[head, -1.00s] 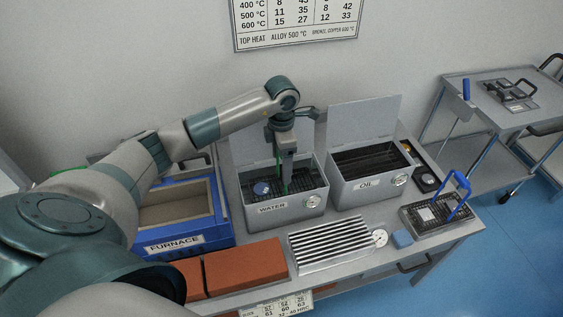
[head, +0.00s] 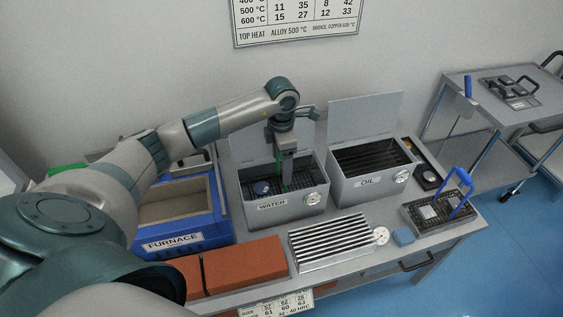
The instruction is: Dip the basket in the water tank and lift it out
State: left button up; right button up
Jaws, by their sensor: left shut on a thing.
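The water tank (head: 272,205) is a grey metal box with a WATER label, a round dial and a raised lid behind it. My left gripper (head: 283,184) points straight down inside the tank. It is shut on the basket's handle, which is mostly hidden by the gripper. The dark mesh basket (head: 247,190) sits low inside the tank, with a dark blue round thing in it. The water surface is hard to make out. My right gripper is not in view.
The oil tank (head: 366,185) with raised lid stands to the right. The blue furnace (head: 172,243) is at left. Red bricks (head: 245,262), a ribbed metal rack (head: 330,245) and another basket with a blue handle (head: 440,213) lie in front and right.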

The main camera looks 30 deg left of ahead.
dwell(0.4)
pick_arm(q)
jog(key=shift+r, duration=0.15)
jog(key=shift+r+p, duration=0.4)
jog(key=shift+r, duration=0.35)
jog(key=shift+f, duration=0.15)
dwell(0.4)
jog(key=shift+f+b, duration=0.55)
jog(key=shift+b, duration=0.1)
jog(key=shift+a+f, duration=0.15)
jog(key=shift+f, duration=0.15)
jog(key=shift+r, duration=0.15)
